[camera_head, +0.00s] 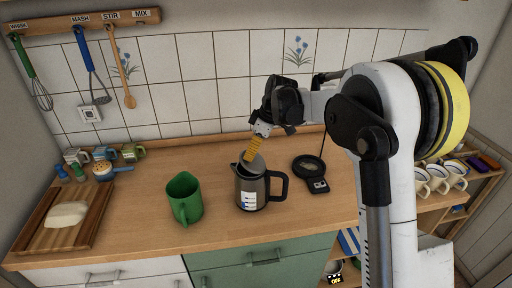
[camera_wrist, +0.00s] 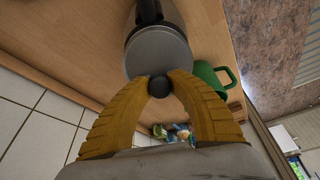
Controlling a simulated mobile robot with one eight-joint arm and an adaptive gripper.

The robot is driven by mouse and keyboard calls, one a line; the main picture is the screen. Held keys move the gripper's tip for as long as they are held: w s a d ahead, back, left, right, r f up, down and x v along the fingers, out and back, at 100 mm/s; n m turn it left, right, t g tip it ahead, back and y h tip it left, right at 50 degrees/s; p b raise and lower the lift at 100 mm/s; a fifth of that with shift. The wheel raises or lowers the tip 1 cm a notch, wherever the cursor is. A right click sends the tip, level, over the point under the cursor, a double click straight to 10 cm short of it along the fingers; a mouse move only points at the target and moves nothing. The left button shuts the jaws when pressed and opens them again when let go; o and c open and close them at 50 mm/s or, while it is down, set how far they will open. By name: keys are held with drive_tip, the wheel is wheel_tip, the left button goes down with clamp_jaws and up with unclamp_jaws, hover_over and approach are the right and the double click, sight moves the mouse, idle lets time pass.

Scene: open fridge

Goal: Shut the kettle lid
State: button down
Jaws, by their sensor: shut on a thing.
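The dark grey metal kettle (camera_head: 247,192) stands upright on the wooden counter, its black handle to the right and spout to the left. Its grey round lid (camera_head: 254,164) is at the kettle's top and looks tilted up, facing the camera. In the wrist view the lid (camera_wrist: 158,52) fills the upper middle, with a black round knob (camera_wrist: 159,87) at its near edge. My gripper (camera_head: 253,150) reaches down from above with yellow fingers. In the wrist view my gripper (camera_wrist: 160,80) is shut on the knob, a fingertip on each side. The lid's hinge is hidden.
A green pitcher (camera_head: 184,200) stands left of the kettle. A black round kettle base (camera_head: 309,168) lies to its right. Counter at the front is clear.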

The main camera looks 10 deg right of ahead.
drive_tip(key=h, duration=0.1)
drive_tip(key=a+f+g+h, duration=0.1)
drive_tip(key=shift+w+a+f+h, duration=0.2)
drive_tip(key=shift+w+h, duration=0.1)
drive_tip(key=shift+w+a+f+g+h, duration=0.1)
drive_tip(key=shift+a+f+g+h, duration=0.15)
drive_tip(key=shift+f+g+h, duration=0.45)
drive_tip(key=shift+f+t, duration=0.15)
drive_tip(key=shift+t, duration=0.15)
drive_tip(key=shift+a+f, duration=0.15)
